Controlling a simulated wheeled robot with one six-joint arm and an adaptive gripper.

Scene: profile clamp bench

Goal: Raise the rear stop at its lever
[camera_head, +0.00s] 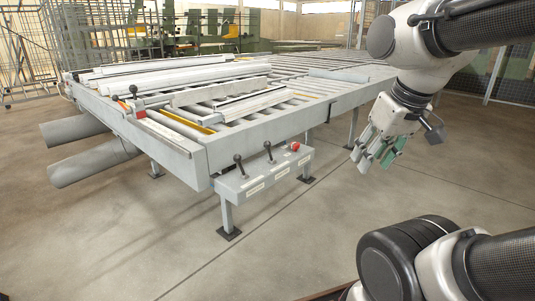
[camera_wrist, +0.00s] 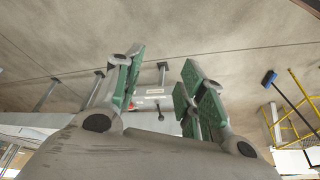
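A grey control box (camera_head: 262,177) is fixed to the bench's near corner. It carries two upright black-knobbed levers, a left one (camera_head: 239,163) and a right one (camera_head: 268,151), and a red button (camera_head: 294,146). White labels sit below them, too small to read, so I cannot tell which lever belongs to the rear stop. My gripper (camera_head: 372,158) hangs in the air to the right of the box, apart from it, with green-padded fingers spread. In the wrist view my gripper (camera_wrist: 163,66) is open and empty, with a black-knobbed lever (camera_wrist: 160,116) seen beyond between its fingers.
The roller bench (camera_head: 205,150) holds several long grey profiles (camera_head: 170,75). Another dark-knobbed lever (camera_head: 133,91) stands at its left edge. Two grey tubes (camera_head: 95,160) jut out on the left. The floor (camera_head: 290,235) before the box is clear.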

